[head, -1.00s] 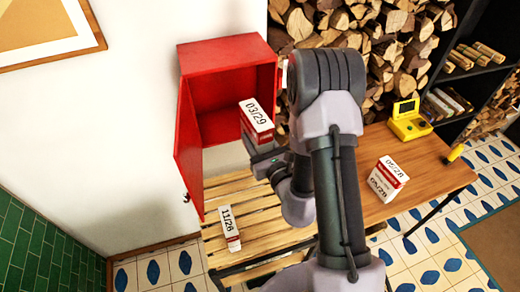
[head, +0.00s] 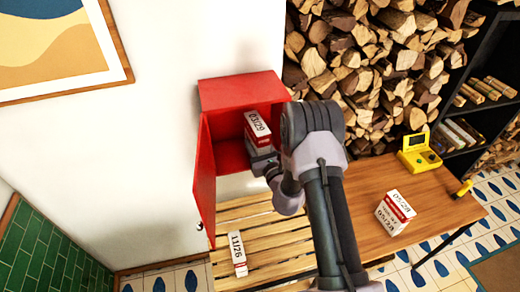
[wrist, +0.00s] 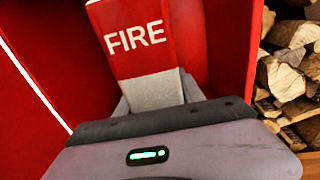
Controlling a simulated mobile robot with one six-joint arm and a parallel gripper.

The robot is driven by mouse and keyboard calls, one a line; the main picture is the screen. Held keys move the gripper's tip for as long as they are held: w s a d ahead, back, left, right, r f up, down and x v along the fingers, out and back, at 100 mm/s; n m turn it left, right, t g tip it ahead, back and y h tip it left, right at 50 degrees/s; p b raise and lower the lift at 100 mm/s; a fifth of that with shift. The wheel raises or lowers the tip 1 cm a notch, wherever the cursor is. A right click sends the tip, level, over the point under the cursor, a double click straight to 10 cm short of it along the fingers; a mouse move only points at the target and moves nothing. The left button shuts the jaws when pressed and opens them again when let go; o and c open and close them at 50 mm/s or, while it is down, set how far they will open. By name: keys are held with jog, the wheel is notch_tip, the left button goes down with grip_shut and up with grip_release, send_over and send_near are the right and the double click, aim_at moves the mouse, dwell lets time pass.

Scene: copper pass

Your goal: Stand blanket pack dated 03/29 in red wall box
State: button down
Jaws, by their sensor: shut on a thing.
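The blanket pack dated 03/29 (head: 257,124) is white and red and stands roughly upright, slightly tilted, at the opening of the red wall box (head: 240,92). My gripper (head: 262,158) is shut on its lower part. In the wrist view the pack (wrist: 140,40) shows a red face with the word FIRE and a white lower band, with the red box walls (wrist: 229,50) around it. The box door (head: 205,180) hangs open on the left. I cannot tell whether the pack's base touches the box floor.
A pack dated 11/26 (head: 237,254) lies on the slatted bench (head: 265,240) below the box. Another pack marked 05/28 (head: 395,213) and a yellow device (head: 419,153) are on the wooden table (head: 370,195). Stacked firewood (head: 370,65) stands right of the box.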

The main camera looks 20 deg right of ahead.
jog(key=shift+w+f+b, duration=0.15)
jog(key=shift+w+b, duration=0.15)
jog(key=shift+w, duration=1.3)
jog(key=shift+w+f+b, duration=0.1)
jog(key=shift+w+b, duration=0.2)
jog(key=shift+w, duration=1.25)
jog(key=c, duration=0.6)
grip_release()
jog(key=shift+c, duration=0.2)
jog(key=shift+s, duration=0.15)
